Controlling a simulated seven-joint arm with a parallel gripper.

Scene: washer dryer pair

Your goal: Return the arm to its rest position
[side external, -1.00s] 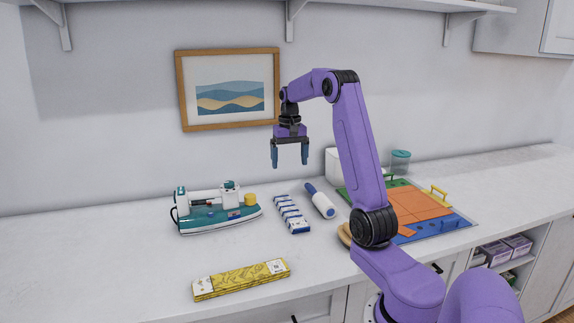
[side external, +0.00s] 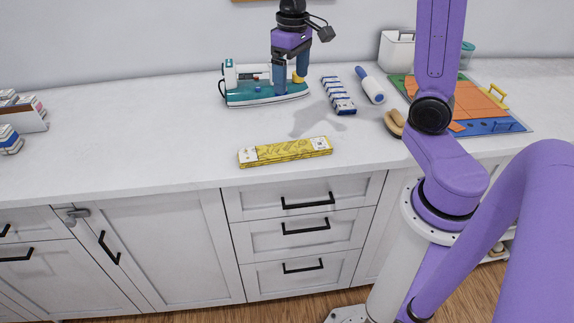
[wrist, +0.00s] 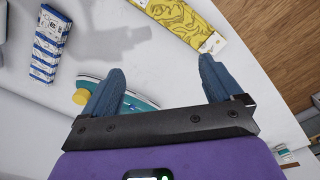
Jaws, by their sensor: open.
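My gripper (side external: 291,72) is open and empty, held above the counter with its blue fingers pointing down. In the side external view it overlaps the teal and white iron (side external: 262,95), with the yellow patterned box (side external: 285,151) lying nearer the front edge. In the wrist view, my gripper (wrist: 160,80) has its two blue fingers spread wide with nothing between them. Part of the iron (wrist: 138,103) shows below and behind the fingers, and the yellow box (wrist: 180,18) lies beyond them. My purple arm rises at the right and its upper part leaves the picture.
A blue and white striped pack (side external: 338,95), a lint roller (side external: 370,85) and a wooden brush (side external: 394,122) lie right of the iron. A colourful board (side external: 478,105) lies farther right. Small boxes (side external: 20,112) stand far left. Bare counter (side external: 140,130) lies between.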

